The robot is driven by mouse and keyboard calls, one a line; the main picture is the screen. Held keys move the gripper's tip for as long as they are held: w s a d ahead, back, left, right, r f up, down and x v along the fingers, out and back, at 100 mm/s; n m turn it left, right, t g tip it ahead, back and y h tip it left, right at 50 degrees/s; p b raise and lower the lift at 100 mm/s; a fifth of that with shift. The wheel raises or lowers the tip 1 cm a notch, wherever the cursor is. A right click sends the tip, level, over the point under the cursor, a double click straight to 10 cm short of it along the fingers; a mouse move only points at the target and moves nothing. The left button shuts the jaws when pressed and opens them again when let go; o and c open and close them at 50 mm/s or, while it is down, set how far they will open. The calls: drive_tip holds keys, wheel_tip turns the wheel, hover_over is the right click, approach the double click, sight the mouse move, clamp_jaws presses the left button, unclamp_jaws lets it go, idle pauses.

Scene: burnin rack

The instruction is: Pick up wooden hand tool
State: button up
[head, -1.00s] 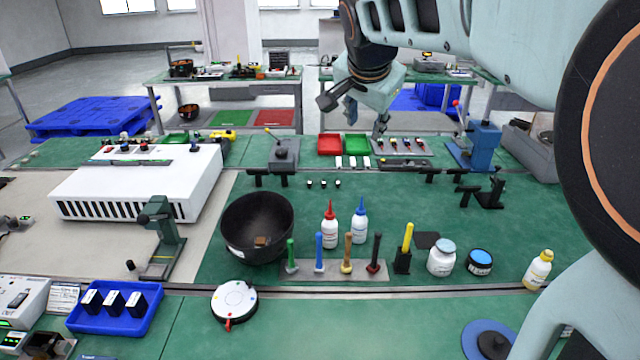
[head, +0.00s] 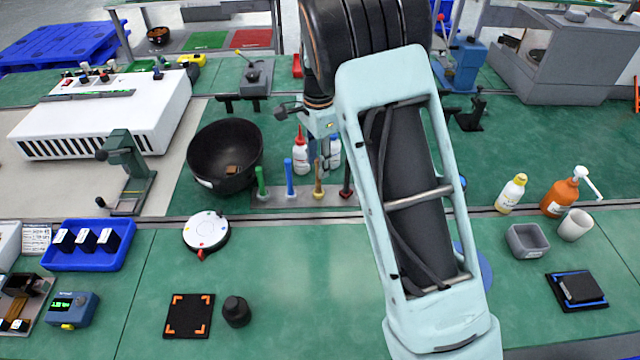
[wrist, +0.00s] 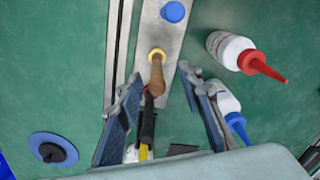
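The wooden hand tool (head: 319,183), brown with a yellow collar, stands in a grey rack (head: 268,200) between a blue tool (head: 290,180) and a black tool (head: 346,182). In the wrist view the wooden tool (wrist: 156,72) is seen from above, between the tips of my gripper (wrist: 161,80). My gripper is open, its two blue-grey fingers apart on either side, with no visible contact. The black tool (wrist: 148,120) shows lower between the fingers. In the head view my gripper (head: 322,150) hangs above the rack, partly hidden by my arm.
A red-capped bottle (head: 301,155) and a blue-capped bottle (head: 335,152) stand close behind the rack. A green tool (head: 261,182) and a large black bowl (head: 225,150) are to the left. The mat in front of the rack has free room around a white round device (head: 206,231).

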sight(318, 188)
wheel_tip(318, 188, down, 7)
drive_tip(key=shift+s+r+p, duration=0.1)
drive_tip(key=shift+r+p, duration=0.05)
drive_tip(key=shift+p, duration=0.2)
clamp_jaws()
